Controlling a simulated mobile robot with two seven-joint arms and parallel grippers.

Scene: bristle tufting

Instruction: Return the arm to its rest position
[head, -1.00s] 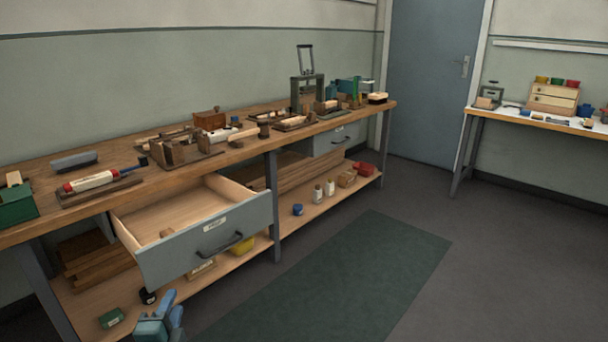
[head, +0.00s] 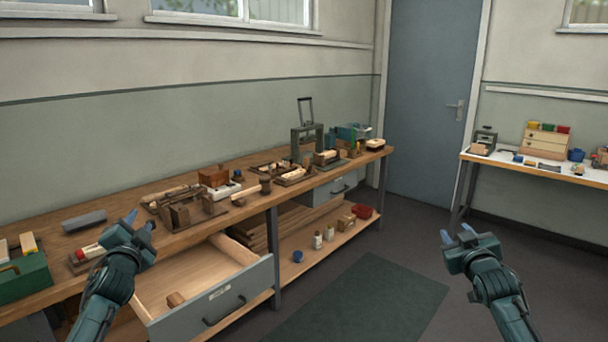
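My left gripper (head: 140,222) is raised in front of the left part of the workbench, above the open drawer's left side. Its two fingers stand apart with nothing visible between them. My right gripper (head: 458,236) is raised over the floor, to the right of the green mat. Its fingers are apart and it holds nothing that I can see. Both forearms come up from the bottom of the head view. The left arm hides part of the drawer and of the bench edge.
The workbench (head: 85,241) carries several tools and wooden fixtures. A green mat (head: 365,305) lies on the floor. A side table (head: 560,173) stands at the right. Floor around my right arm is clear.

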